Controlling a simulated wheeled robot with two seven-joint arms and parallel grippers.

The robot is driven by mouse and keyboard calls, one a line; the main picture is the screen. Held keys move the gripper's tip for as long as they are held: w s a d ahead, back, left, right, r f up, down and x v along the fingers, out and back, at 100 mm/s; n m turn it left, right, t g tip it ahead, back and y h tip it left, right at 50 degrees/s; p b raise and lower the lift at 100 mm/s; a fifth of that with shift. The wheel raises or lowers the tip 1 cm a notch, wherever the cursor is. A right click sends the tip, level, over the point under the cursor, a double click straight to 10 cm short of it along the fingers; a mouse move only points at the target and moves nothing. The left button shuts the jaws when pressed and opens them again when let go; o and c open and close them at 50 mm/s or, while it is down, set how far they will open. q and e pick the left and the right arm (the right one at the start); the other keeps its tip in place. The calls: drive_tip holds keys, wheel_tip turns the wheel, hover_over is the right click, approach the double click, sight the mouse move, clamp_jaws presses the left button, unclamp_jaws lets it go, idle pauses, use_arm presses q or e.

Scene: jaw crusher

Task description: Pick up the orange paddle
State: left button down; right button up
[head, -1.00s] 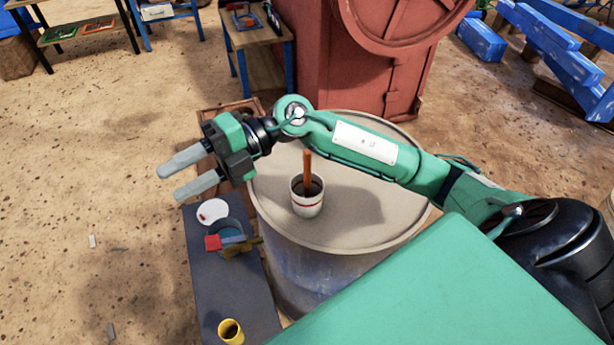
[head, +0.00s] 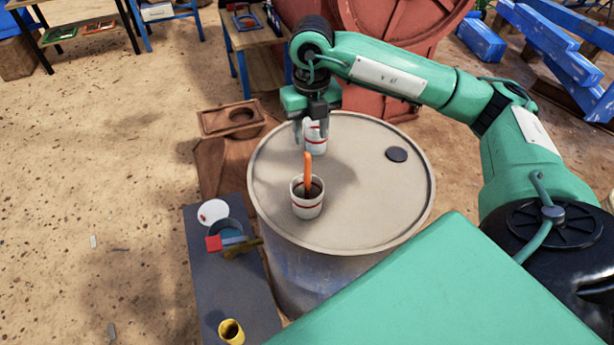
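The orange paddle (head: 308,166) stands nearly upright in a white cup with red bands (head: 307,205) on top of the barrel (head: 365,205). Its lower end is hidden inside the cup. My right gripper (head: 310,138) points down over the barrel top, just above and beyond the paddle's upper end in the picture. Its fingers are apart and nothing shows held between them. I cannot tell whether a finger touches the paddle. My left gripper is not in view.
A second white cup (head: 317,143) stands behind my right gripper, partly hidden by it. A black disc (head: 397,154) lies on the barrel's right side. A dark bench (head: 215,285) with a yellow cup (head: 231,331) stands left of the barrel. The barrel's front right is clear.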

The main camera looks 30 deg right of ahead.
sight(307, 163)
wheel_tip(307, 163, down, 5)
drive_tip(key=shift+r+p, duration=0.15)
drive_tip(key=shift+p, duration=0.4)
drive_tip(key=shift+a+f+p, duration=0.2)
drive_tip(key=shift+f+p, duration=0.3)
drive_tip(key=f+p, duration=0.2)
drive_tip(key=f, duration=0.1)
drive_tip(key=shift+a+f, duration=0.1)
drive_tip(key=shift+a, duration=0.1)
drive_tip(key=shift+w+f, duration=0.1)
drive_tip(key=shift+f, duration=0.55)
clamp_jaws()
